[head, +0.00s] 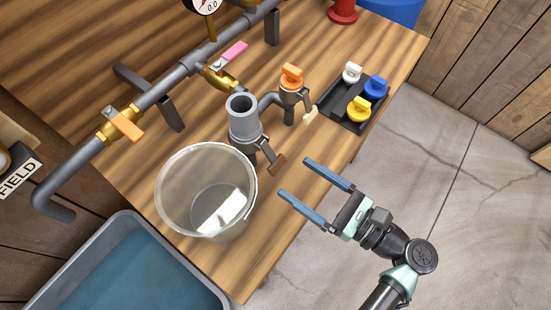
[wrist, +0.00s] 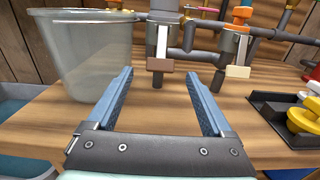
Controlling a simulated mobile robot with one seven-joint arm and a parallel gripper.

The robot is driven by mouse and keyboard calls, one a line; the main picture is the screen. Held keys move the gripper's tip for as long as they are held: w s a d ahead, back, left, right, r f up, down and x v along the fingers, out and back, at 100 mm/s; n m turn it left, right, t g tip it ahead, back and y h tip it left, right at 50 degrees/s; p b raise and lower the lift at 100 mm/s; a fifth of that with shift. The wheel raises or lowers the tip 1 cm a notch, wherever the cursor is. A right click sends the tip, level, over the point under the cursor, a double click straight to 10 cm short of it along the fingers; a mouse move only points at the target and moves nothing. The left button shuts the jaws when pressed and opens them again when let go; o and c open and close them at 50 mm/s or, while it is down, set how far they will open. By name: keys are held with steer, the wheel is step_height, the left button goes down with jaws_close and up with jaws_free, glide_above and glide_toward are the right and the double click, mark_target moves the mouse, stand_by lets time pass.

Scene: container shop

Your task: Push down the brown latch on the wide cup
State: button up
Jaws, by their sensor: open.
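The wide grey cup (head: 243,112) stands upright on a pipe on the wooden bench, with a dark clamp round its lower part. Its brown latch (head: 277,166) sticks out from the clamp toward my gripper. My gripper (head: 294,177) is open and empty, just off the latch at the bench's front edge. In the wrist view the brown latch (wrist: 160,65) shows ahead, between the lines of the two blue fingers. It seems apart from both fingertips; the exact gap is hard to tell.
A clear bucket (head: 207,190) stands just left of the latch. A narrower orange-capped fitting (head: 291,76) with a cream latch (head: 310,111) stands to the right. A black tray (head: 339,119) holds white, blue and yellow caps. A water tub (head: 125,270) sits lower left.

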mark_target(279, 165)
steer(key=x, duration=0.6)
steer(key=shift+w+a, duration=0.15)
steer(key=shift+w, duration=0.05)
steer(key=shift+c, duration=0.2)
jaws_close()
steer(key=shift+w+a+f+t+y+b, duration=0.15)
steer(key=shift+a+f+t+y+b, duration=0.1)
steer(key=shift+f+t+y+b, duration=0.3)
steer(key=shift+w+a+r+t+y+b, duration=0.15)
steer(key=shift+r+t+y+b, duration=0.1)
steer(key=shift+y+b, duration=0.2)
